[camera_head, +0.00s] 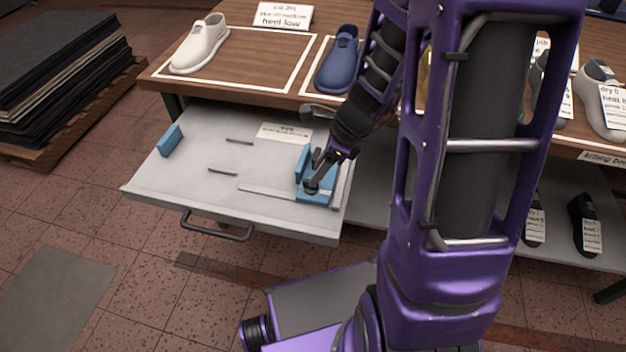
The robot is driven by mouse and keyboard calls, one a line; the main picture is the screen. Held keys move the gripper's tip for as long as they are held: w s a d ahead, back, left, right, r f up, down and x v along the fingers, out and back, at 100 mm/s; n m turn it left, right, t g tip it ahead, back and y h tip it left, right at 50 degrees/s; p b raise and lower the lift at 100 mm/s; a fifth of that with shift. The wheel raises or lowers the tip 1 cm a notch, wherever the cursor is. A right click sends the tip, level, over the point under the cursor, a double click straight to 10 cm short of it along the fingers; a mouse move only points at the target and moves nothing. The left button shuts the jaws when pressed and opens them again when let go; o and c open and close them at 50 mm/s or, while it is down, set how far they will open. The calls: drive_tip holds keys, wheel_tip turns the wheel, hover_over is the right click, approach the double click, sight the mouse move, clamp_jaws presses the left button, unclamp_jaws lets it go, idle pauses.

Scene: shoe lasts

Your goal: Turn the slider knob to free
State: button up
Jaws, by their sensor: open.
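A blue slider block (302,163) sits at the right end of a pulled-out grey tray (165,185), beside a thin rail (265,191). A small dark knob (311,186) shows on the front part of the block. My gripper (317,178) is open and reaches down over the block from the upper right, close to the knob. I cannot tell whether its fingers touch the knob. The arm and gripper hide part of the block, and which way the knob is turned cannot be made out.
Another blue block (170,140) stands at the tray's left side. A white label card (284,132) lies at the tray's back. A white shoe last (200,44) and a blue one (338,60) stand on the wooden table above. Dark stacked sheets (62,60) lie at the left.

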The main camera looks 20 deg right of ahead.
drive_tip(key=shift+b+x, duration=0.4)
drive_tip(key=shift+x, duration=1.25)
clamp_jaws()
